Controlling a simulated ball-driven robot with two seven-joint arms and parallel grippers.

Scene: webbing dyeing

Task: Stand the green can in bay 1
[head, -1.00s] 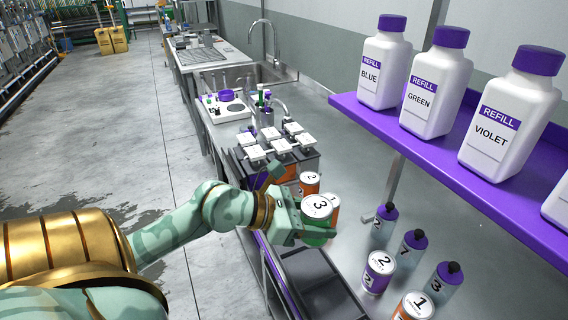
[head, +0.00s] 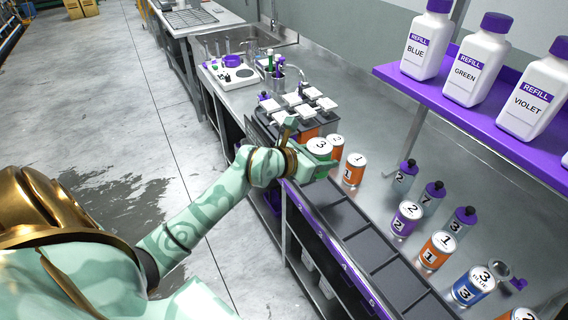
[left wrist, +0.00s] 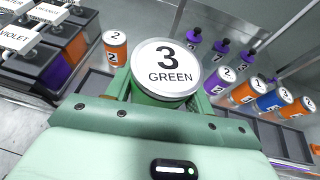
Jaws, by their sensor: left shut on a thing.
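The green can (head: 319,146), with a white lid marked 3, is held upright in my left gripper (head: 321,163). In the left wrist view the lid of the can (left wrist: 165,66) reads "3 GREEN" and the fingers close on its sides. The can is near the far end of a rack of dark bays (head: 352,222) along the counter's front edge. A purple strip (head: 333,246) with small number tags runs along the rack. I cannot read which tag is bay 1. Whether the can's base touches anything is hidden. My right gripper is out of view.
Orange cans (head: 353,170) stand just right of the held can. A purple can (head: 405,218), another orange can (head: 437,250), a blue can (head: 473,286) and purple-capped bottles (head: 432,196) stand behind the rack. A purple shelf (head: 480,125) overhangs the back. The visible near bays look empty.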

